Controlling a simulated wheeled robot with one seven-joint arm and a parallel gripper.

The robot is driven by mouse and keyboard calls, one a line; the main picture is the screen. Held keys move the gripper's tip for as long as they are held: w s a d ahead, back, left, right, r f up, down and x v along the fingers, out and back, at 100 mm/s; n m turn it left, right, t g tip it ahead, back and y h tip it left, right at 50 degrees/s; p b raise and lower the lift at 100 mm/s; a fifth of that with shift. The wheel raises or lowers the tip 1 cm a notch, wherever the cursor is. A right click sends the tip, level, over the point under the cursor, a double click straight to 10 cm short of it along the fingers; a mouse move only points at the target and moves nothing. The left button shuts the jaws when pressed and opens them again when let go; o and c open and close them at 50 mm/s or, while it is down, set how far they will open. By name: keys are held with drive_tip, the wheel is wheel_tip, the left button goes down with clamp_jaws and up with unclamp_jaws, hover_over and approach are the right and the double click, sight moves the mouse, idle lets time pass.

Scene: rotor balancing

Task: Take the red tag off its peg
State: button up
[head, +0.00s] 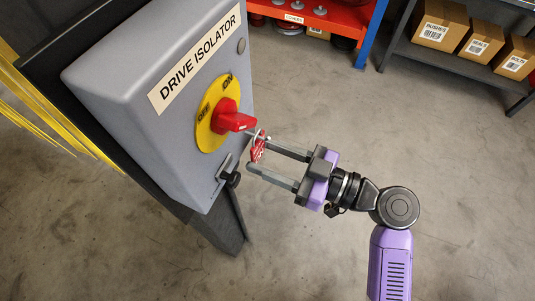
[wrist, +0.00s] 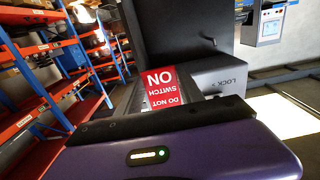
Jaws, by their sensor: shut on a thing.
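The red tag (head: 258,151) hangs between the tips of my gripper (head: 252,152), which is shut on it, near the isolator's front. A pale loop shows at the tag's top. In the wrist view the tag (wrist: 172,97) reads "DO NOT SWITCH ON" and stands beyond the gripper's dark edge. The loop appears above and right of this peg; I cannot tell for sure whether anything still touches.
The red rotary handle (head: 228,120) on its yellow plate (head: 207,133) juts out close to the fingertips. Shelves with cardboard boxes (head: 440,28) and a red bench (head: 330,18) stand at the back. The concrete floor (head: 330,90) between is clear.

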drive_tip(key=shift+r, duration=0.6)
drive_tip(key=shift+d+r, duration=0.1)
drive_tip(key=shift+r, duration=0.05)
drive_tip(key=shift+c, duration=1.1)
drive_tip(key=shift+b+v, duration=0.35)
drive_tip(key=shift+v, duration=0.85)
drive_tip(key=shift+b+v, duration=0.75)
drive_tip(key=shift+v, duration=1.45)
